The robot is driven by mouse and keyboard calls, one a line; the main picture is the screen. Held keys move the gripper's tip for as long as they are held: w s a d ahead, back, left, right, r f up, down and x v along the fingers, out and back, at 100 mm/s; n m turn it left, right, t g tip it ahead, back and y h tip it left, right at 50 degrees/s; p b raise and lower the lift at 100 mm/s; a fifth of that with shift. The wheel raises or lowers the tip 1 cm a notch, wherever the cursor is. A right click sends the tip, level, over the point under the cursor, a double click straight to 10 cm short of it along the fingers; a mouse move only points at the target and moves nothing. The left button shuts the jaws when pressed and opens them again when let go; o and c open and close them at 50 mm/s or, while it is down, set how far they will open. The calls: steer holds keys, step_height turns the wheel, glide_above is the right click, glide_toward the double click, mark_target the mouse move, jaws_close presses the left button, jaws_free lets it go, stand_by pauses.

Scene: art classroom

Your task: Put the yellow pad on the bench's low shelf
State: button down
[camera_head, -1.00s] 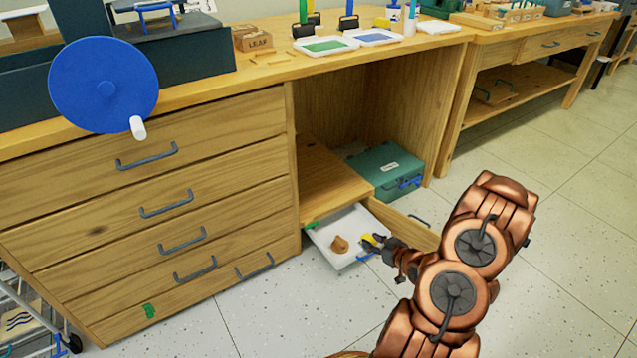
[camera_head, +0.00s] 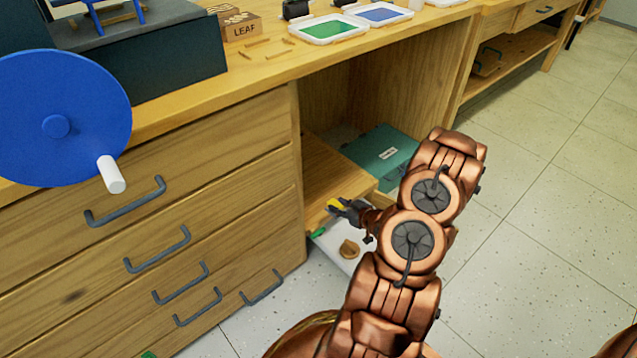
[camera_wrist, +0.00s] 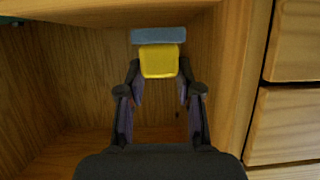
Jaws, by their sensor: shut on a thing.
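The yellow pad (camera_head: 334,203) is held in my gripper (camera_head: 341,206), near the front left of the bench's low shelf (camera_head: 327,168). In the wrist view the yellow pad (camera_wrist: 159,61) sits between the two closed-in fingertips (camera_wrist: 160,78). A blue-grey piece (camera_wrist: 158,36) shows just beyond the pad; I cannot tell whether it belongs to it. I cannot tell whether the pad touches the shelf. My arm hides part of the shelf's front and right side.
Below the shelf, a white tray (camera_head: 328,241) juts out with a brown lump (camera_head: 349,249) and a green piece (camera_head: 318,233). A green case (camera_head: 378,152) stands right of the shelf. Drawers with handles (camera_head: 157,249) are on the left. Visible shelf wood is bare.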

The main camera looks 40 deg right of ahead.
steer(key=w+d+b, duration=0.1)
steer(key=w+d, duration=0.1)
steer(key=w, duration=0.2)
steer(key=w+d+f+b, duration=0.1)
steer(key=w+d+b, duration=0.1)
steer(key=w, duration=0.2)
steer(key=w+d+b, duration=0.1)
steer(key=w+d, duration=0.2)
steer(key=w, duration=0.1)
steer(key=shift+w+f, duration=0.1)
steer(key=shift+f, duration=0.1)
step_height(320, 180, down, 4)
steer(key=shift+w+r+b, duration=0.1)
steer(key=shift+r+b, duration=0.05)
steer(key=shift+b, duration=1.1)
steer(key=shift+r, duration=0.1)
steer(key=shift+d, duration=0.1)
steer(key=c, duration=0.8)
jaws_free()
